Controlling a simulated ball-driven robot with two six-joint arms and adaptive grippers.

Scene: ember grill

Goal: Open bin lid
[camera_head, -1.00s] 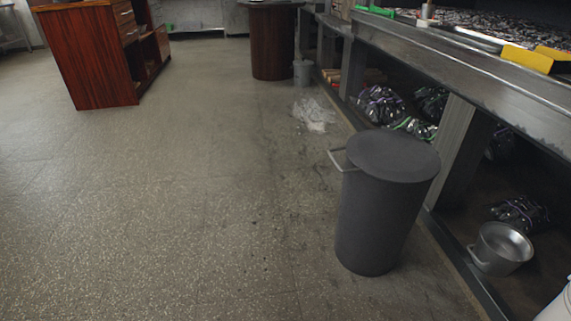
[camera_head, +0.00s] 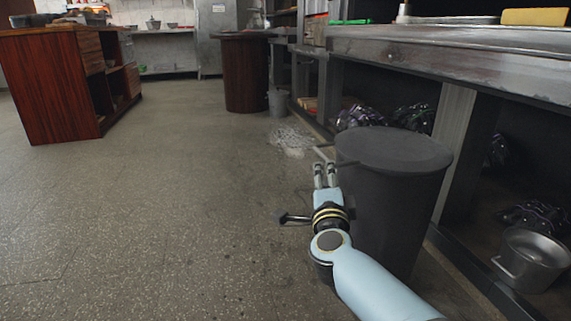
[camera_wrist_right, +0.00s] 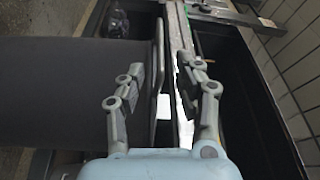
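The bin (camera_head: 395,205) is a dark grey tapered cylinder standing upright on the floor, right of centre in the head view. Its round flat lid (camera_head: 393,149) is shut on top. A thin bar handle (camera_head: 321,152) sticks out from the lid's left side. My right gripper (camera_head: 325,168) is at the bin's left side, fingers pointing away from me, close to the handle. In the right wrist view its fingers are apart, and the bin's dark surface (camera_wrist_right: 50,90) fills the left. I cannot tell whether the fingers touch the handle. My left gripper is not in view.
A steel counter (camera_head: 460,58) runs along the right, with bagged goods and a metal pot (camera_head: 531,260) on its lower shelf. A wooden cabinet (camera_head: 55,90) stands far left. A small bucket (camera_head: 280,103) stands beyond the bin. The floor on the left is clear.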

